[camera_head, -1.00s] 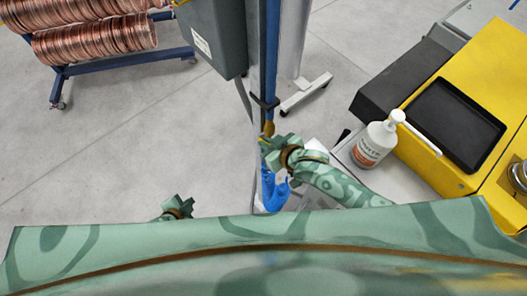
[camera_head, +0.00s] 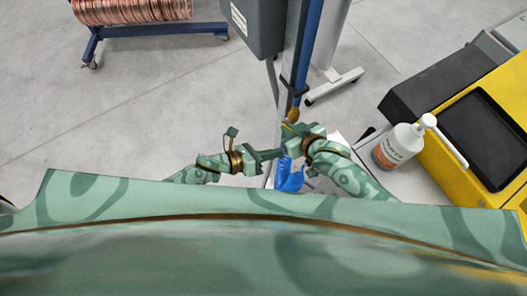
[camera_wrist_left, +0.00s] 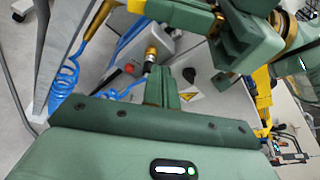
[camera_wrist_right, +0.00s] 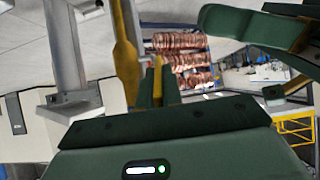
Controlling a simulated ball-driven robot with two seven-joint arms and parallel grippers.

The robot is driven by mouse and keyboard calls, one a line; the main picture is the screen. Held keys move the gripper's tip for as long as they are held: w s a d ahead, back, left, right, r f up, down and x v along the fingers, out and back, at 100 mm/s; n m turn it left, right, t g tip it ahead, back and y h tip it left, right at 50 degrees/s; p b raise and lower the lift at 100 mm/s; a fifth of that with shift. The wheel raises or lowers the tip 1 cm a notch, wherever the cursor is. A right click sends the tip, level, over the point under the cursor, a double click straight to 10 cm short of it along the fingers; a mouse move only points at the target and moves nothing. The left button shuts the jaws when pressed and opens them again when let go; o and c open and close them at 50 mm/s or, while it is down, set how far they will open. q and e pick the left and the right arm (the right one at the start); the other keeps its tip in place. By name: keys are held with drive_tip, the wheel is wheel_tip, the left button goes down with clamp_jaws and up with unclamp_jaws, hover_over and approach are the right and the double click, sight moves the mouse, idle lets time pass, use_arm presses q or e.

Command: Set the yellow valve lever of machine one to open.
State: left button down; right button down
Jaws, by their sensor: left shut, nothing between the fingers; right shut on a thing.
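My right gripper (camera_head: 288,133) is shut at the blue upright pipe, just below an orange-yellow fitting (camera_head: 293,115). In the right wrist view a thin yellow piece (camera_wrist_right: 158,72) stands between its fingers, and the larger yellow fitting (camera_wrist_right: 126,60) is just left of them. The thin piece looks like the yellow valve lever, but most of it is hidden and its setting cannot be told. My left gripper (camera_head: 272,154) is shut and empty, just below the right one. In the left wrist view its fingers (camera_wrist_left: 161,78) point toward a brass knob (camera_wrist_left: 152,53).
A blue coiled hose (camera_head: 289,178) hangs under the grippers. A grey cabinet (camera_head: 255,25) stands beside the pipe. A white pump bottle (camera_head: 398,147) and a yellow machine (camera_head: 440,150) are at the right. Copper coils (camera_head: 130,10) are at the far left; the floor between is clear.

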use_arm(q)
drive_tip(key=w+d, duration=0.1)
drive_tip(key=w+d+r, duration=0.1)
drive_tip(key=w+r, duration=0.1)
drive_tip(key=w, duration=0.1)
drive_tip(key=shift+d, duration=0.4)
